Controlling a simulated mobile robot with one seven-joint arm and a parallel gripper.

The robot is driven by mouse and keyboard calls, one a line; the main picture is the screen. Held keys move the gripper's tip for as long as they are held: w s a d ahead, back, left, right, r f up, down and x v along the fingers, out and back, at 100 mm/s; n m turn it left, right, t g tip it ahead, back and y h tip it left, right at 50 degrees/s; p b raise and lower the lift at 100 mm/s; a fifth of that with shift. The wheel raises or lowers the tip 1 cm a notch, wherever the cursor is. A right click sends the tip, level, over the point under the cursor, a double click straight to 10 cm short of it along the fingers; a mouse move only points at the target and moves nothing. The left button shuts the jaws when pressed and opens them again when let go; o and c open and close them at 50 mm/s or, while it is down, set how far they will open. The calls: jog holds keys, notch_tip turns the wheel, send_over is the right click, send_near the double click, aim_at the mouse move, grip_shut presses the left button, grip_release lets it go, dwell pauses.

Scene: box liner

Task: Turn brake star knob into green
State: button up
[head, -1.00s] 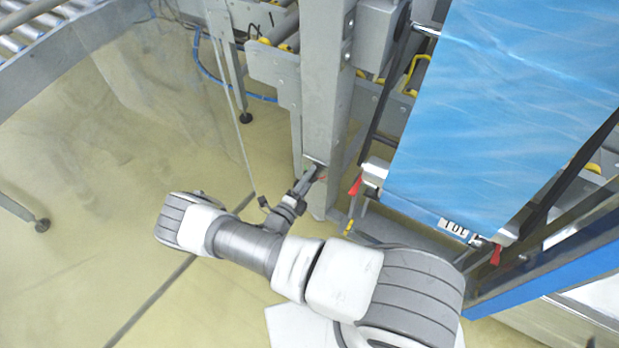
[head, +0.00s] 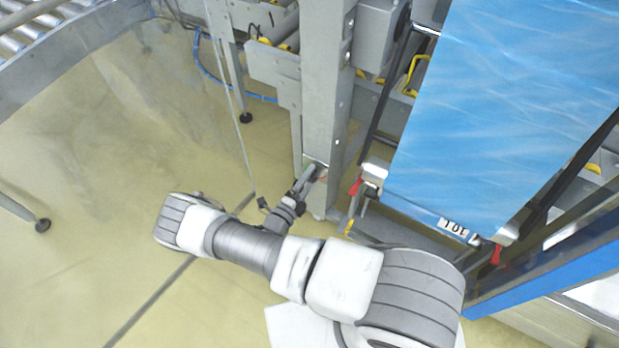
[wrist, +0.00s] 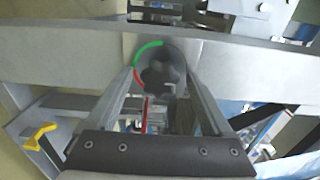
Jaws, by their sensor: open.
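The dark star knob (wrist: 160,76) shows in the wrist view on a grey metal beam. A coloured arc curves around its left side, with a green part (wrist: 148,48) at the upper left and a red part (wrist: 138,78) below it. My gripper (wrist: 162,82) is open, with one finger on each side of the knob in the picture. I cannot tell whether the fingers touch it. In the head view my gripper (head: 312,174) is at the lower part of the grey post (head: 326,110), where the knob is hidden by it.
A blue film sheet (head: 510,110) hangs to the right of the post, with red levers (head: 356,186) near its lower corners. A roller conveyor (head: 40,30) stands at the upper left. The floor (head: 100,200) on the left is largely clear.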

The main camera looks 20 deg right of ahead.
jog(key=p+v, duration=0.2)
jog(key=v, duration=1.5)
jog(key=shift+p, duration=0.4)
jog(key=shift+r, duration=0.2)
